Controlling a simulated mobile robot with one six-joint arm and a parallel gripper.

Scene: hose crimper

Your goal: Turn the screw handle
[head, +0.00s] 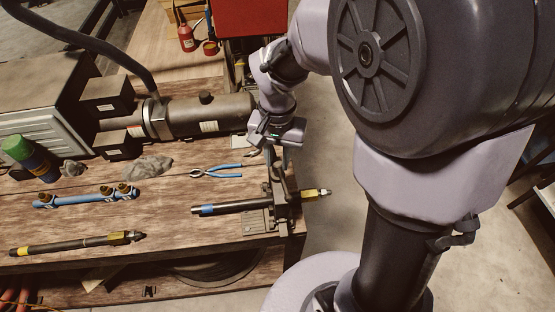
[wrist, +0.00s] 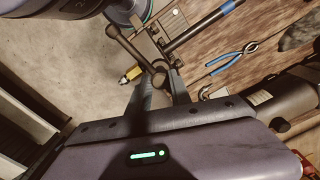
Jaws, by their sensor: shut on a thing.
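The screw handle (wrist: 131,47) is a dark bar with a round knob at its end in the wrist view. It belongs to the dark clamp (head: 256,222) at the table's right edge. My gripper (wrist: 161,80) points down at the handle, with its fingers closed about the handle's near end. In the head view my gripper (head: 279,157) is above the back of the clamp, where it partly hides the handle. A black hose (head: 232,205) with a blue band lies through the clamp. Its brass fitting (head: 313,193) sticks out past the table edge.
Blue-handled pliers (head: 220,171) lie left of the clamp. A blue hose (head: 82,198) and another black hose (head: 75,243) lie farther left on the wooden table (head: 170,215). Open floor (head: 335,215) lies to the right.

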